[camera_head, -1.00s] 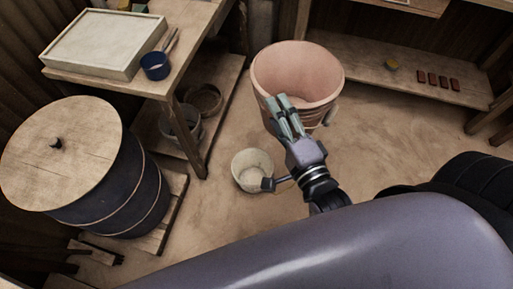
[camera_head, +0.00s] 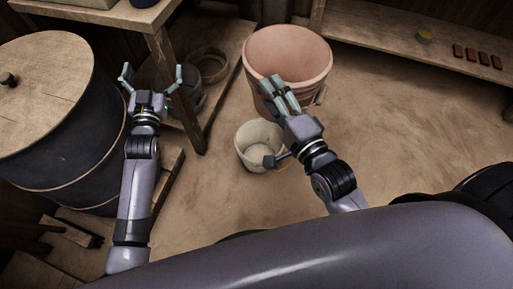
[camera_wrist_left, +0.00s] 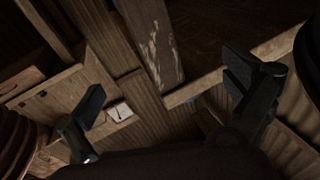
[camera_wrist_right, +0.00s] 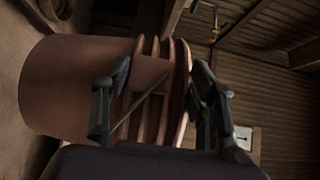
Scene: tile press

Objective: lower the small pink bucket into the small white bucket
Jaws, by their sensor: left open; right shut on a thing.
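The pink bucket (camera_head: 300,52) is in the upper middle of the head view, upright and open at the top, with ribs below its rim. My right gripper (camera_head: 277,88) is shut on its near side by the rim. The bucket's ribbed side (camera_wrist_right: 75,85) fills much of the right wrist view, between and beyond the fingers. I cannot tell how high its base is. The white bucket (camera_head: 247,158) stands upright on the floor, nearer than the pink one in the picture and partly behind my right wrist. My left gripper (camera_head: 151,76) is open and empty, left of both buckets.
A dark drum with a wooden lid (camera_head: 52,82) stands at the left. A wooden table (camera_head: 140,22) with a lower shelf holding containers is behind my left gripper. A low shelf (camera_head: 390,32) with small red blocks (camera_head: 484,57) is at upper right.

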